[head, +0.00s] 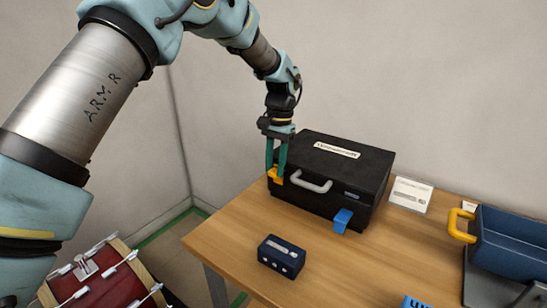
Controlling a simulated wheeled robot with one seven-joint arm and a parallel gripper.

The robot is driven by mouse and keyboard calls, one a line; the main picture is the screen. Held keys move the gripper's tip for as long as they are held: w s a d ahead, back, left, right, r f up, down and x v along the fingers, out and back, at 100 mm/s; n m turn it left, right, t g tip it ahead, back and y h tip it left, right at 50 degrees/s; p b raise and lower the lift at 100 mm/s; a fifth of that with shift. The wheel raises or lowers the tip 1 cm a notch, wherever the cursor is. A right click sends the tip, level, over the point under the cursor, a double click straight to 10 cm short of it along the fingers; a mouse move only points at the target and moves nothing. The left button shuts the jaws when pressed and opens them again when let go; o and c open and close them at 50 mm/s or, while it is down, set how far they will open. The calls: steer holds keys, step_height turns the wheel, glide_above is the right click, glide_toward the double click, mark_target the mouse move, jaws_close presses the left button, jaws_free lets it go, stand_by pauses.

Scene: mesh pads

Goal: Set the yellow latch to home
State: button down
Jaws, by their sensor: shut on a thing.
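A black case (340,165) with a grey handle (313,184) and a pale label stands closed on the wooden table. The yellow latch (275,176) is on the left end of the case's front. A blue latch (342,220) is on the right of the same front. My gripper (276,170) comes down from above with its green fingers at the case's front left edge, and it is shut on the yellow latch. The fingers hide part of the latch, so its exact setting is hard to tell.
A small dark blue box (281,256) stands on the table in front of the case. A white card (411,195) lies right of the case. A blue bin with a yellow handle (461,224) is at the right. A red drum (105,280) is on the floor, lower left.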

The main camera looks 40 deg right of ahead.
steer(key=shift+d, duration=0.15)
steer(key=c, duration=0.6)
jaws_free()
steer(key=shift+o, duration=0.2)
step_height(320, 180, up, 11)
steer(key=d+b, duration=0.2)
steer(key=shift+w+f+y, duration=0.15)
steer(key=shift+w+y, duration=0.1)
steer(key=shift+y, duration=0.05)
